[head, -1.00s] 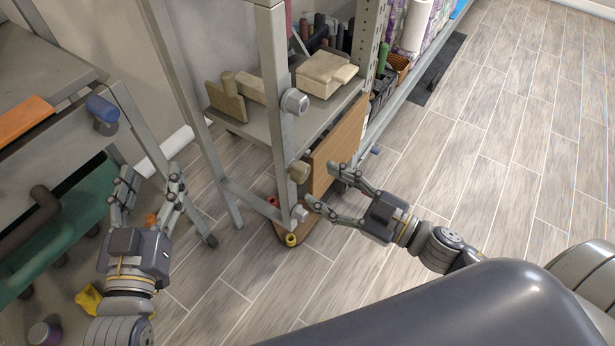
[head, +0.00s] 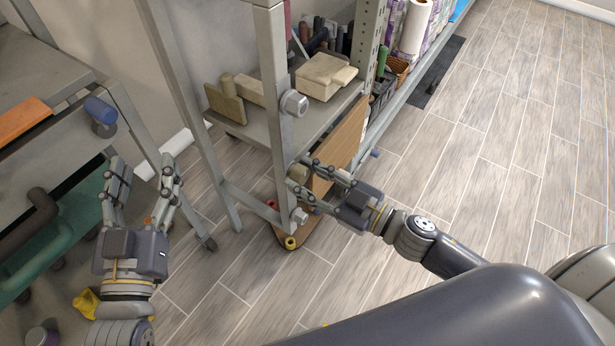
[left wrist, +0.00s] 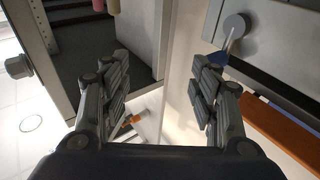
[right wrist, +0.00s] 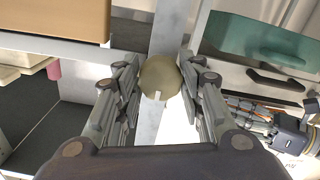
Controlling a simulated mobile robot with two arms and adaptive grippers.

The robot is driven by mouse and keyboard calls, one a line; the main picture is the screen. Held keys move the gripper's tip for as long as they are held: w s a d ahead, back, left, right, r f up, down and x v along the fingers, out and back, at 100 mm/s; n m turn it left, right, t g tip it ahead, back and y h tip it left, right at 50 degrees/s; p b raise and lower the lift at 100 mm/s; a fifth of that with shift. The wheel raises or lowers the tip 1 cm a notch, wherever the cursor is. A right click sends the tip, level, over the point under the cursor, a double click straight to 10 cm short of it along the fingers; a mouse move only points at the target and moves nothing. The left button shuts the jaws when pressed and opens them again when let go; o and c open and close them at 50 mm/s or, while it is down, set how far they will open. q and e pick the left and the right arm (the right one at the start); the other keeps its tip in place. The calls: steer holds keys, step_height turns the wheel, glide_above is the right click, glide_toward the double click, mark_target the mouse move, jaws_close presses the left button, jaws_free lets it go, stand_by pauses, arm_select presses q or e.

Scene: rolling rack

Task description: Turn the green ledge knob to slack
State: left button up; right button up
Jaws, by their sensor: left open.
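The olive-green knob (right wrist: 159,77) sits on the grey upright of the rack, with a pale mark at its lower edge in the right wrist view. In the head view the knob (head: 299,172) is partly hidden by my right fingers. My right gripper (right wrist: 160,60) is open, with one finger on each side of the knob; I cannot tell whether they touch it. In the head view my right gripper (head: 298,171) reaches the upright from the right. My left gripper (head: 143,172) is open and empty, beside the left bench.
A grey hexagonal knob (head: 294,103) is above on the same upright, and a pale knob (head: 299,215) below. A blue knob (head: 101,109) is on the left bench. A brown board (head: 340,140) stands close behind my right fingers. Floor to the right is clear.

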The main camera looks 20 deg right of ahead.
arm_select(q)
steer(key=shift+f, duration=0.1)
arm_select(e)
steer(key=shift+c, duration=0.4)
steer(key=n, duration=0.1)
steer(key=n+p, duration=0.2)
steer(key=shift+r+n, duration=0.25)
steer(key=shift+n, duration=0.15)
steer(key=n+p, duration=0.2)
steer(key=n, duration=0.3)
steer(key=shift+d, duration=0.1)
arm_select(q)
steer(key=s+a+f+g+y, duration=0.1)
steer(key=s+f+g, duration=0.3)
steer(key=f, duration=0.5)
steer(key=s+a+f+g+y, duration=0.2)
steer(key=s+a+f+g, duration=0.2)
steer(key=f+g, duration=0.3)
steer(key=shift+s+f+n+y, duration=0.3)
steer(key=shift+s+f, duration=0.45)
steer(key=shift+f, duration=0.15)
arm_select(e)
steer(key=shift+n, duration=1.1)
steer(key=o, duration=0.9)
steer(key=shift+w, duration=0.1)
steer(key=shift+o, duration=0.8)
steer(key=shift+f, duration=0.1)
